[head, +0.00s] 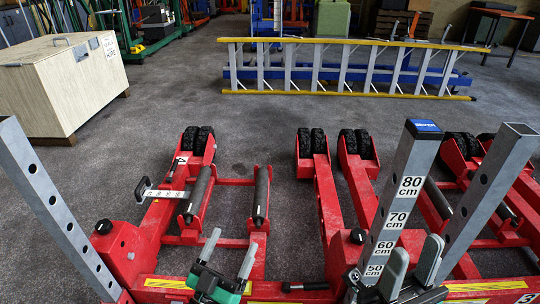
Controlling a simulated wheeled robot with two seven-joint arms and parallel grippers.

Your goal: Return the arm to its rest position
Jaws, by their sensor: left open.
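My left gripper (229,251) is open, its two grey fingers apart with nothing visible between them. It is at the bottom, left of centre, over the front of a red trolley jack (262,237). My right gripper (414,256) is at the bottom right, just right of a grey post (405,165) marked from 50 to 80 cm. Its two grey fingers stand apart with nothing visible between them. Whether it touches the post I cannot tell. Both arms are mostly out of view below.
More red jack frames with black wheels (355,143) fill the right. Grey posts rise at left (50,205) and right (490,195). A wooden box (65,85) stands at upper left. A ladder (350,68) lies across the back. Grey floor (250,115) between is clear.

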